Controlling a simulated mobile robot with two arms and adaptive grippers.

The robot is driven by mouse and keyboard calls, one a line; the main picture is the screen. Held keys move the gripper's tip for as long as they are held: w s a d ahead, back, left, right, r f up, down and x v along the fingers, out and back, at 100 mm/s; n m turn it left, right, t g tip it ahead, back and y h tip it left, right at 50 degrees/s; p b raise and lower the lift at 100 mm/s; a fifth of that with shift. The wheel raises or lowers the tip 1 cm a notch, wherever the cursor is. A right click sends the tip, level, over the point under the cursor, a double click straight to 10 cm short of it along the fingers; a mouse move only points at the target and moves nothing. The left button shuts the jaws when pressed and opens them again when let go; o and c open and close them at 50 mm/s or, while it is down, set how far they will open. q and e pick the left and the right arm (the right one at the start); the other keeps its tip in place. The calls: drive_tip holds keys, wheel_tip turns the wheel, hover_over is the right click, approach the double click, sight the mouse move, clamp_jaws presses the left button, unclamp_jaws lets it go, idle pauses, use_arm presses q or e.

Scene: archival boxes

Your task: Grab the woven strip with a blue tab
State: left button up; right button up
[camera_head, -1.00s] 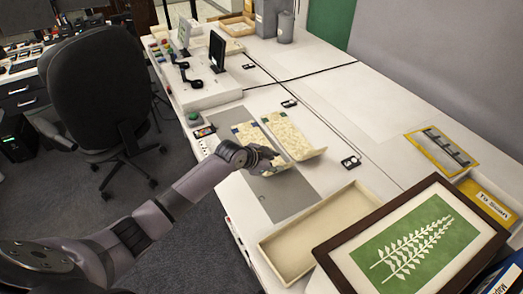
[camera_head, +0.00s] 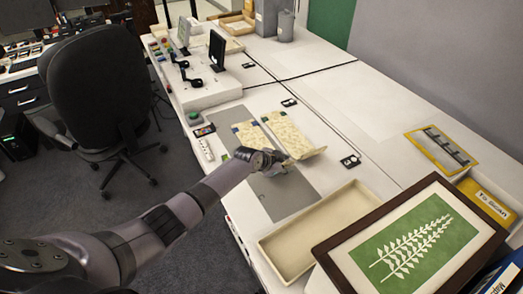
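My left gripper (camera_head: 279,163) is at the near end of the left strip and hides that end. I cannot tell whether its fingers touch or hold the strip. My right gripper is not in view.
An empty cream tray (camera_head: 262,246) and a dark-framed green leaf picture (camera_head: 415,243) stand at the near right. A yellow "To Scan" tray (camera_head: 485,200) is beyond the picture. A black office chair (camera_head: 95,85) stands left of the table.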

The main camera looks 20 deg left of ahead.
use_arm(q)
drive_tip(key=shift+c, duration=0.4)
clamp_jaws()
idle(0.5)
